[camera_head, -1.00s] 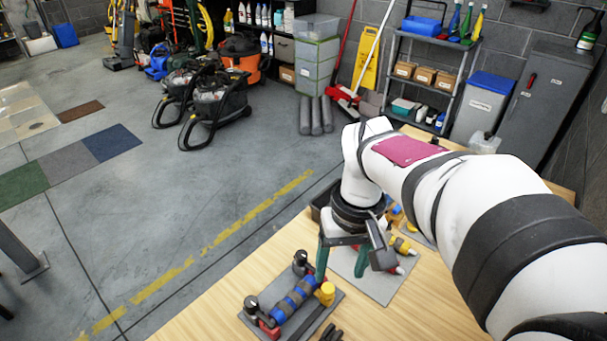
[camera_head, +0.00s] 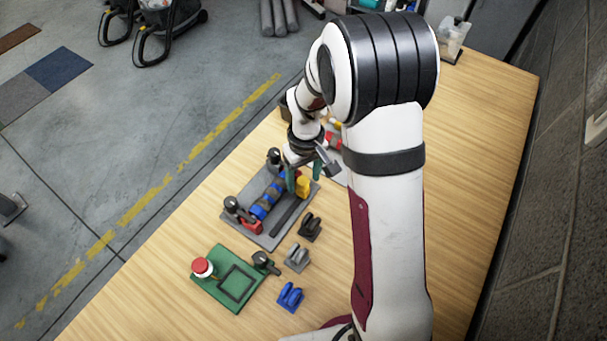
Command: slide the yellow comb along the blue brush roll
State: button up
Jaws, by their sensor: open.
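The blue brush roll (camera_head: 258,211), with dark bands, lies between two end supports with black knobs on a grey base plate (camera_head: 270,240). The yellow comb (camera_head: 303,187) stands at the far right end of the roll, by the plate's edge. My gripper (camera_head: 304,178) is open, with its two green fingers pointing down. One finger is close to the roll's far end and the comb; the other is to the right. The comb appears between or just in front of the fingers; I cannot tell whether they touch it. The gripper partly hides the roll's far end.
A green plate (camera_head: 211,290) with a red-topped button (camera_head: 202,267) lies nearer. Black (camera_head: 310,228), grey (camera_head: 297,258) and blue (camera_head: 290,296) small clips stand on the wooden table (camera_head: 370,310) right of the plates. A grey pad lies behind my gripper.

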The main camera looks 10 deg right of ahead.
grip_shut()
dwell(0.3)
dwell(1.1)
